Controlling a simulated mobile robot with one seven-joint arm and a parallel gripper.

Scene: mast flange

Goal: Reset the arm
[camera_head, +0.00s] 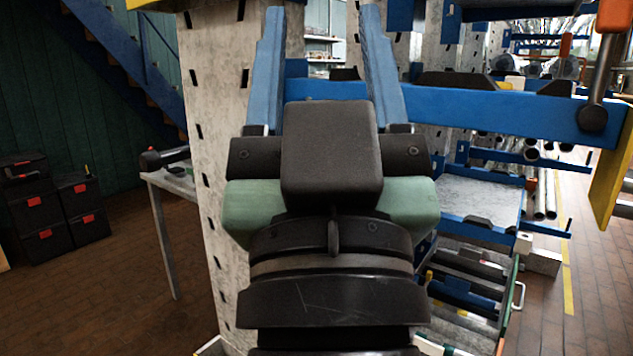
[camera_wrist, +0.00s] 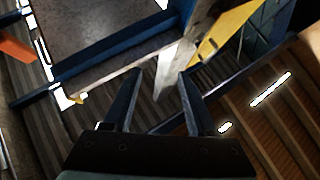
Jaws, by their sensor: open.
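My gripper (camera_head: 318,45) is raised in the middle of the head view, in front of a pale slotted upright. Its two blue fingers stand apart with nothing seen between them. In the wrist view my gripper (camera_wrist: 160,85) also shows both fingers spread and empty. My dark wrist and green-grey housing hide what lies directly behind them in the head view.
A pale upright (camera_head: 212,150) stands close to my arm at the left. A blue beam (camera_head: 490,108) with a yellow end plate (camera_head: 612,150) extends right. Black boxes (camera_head: 50,205) stand at the far left. Brown floor (camera_head: 110,290) is open at lower left.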

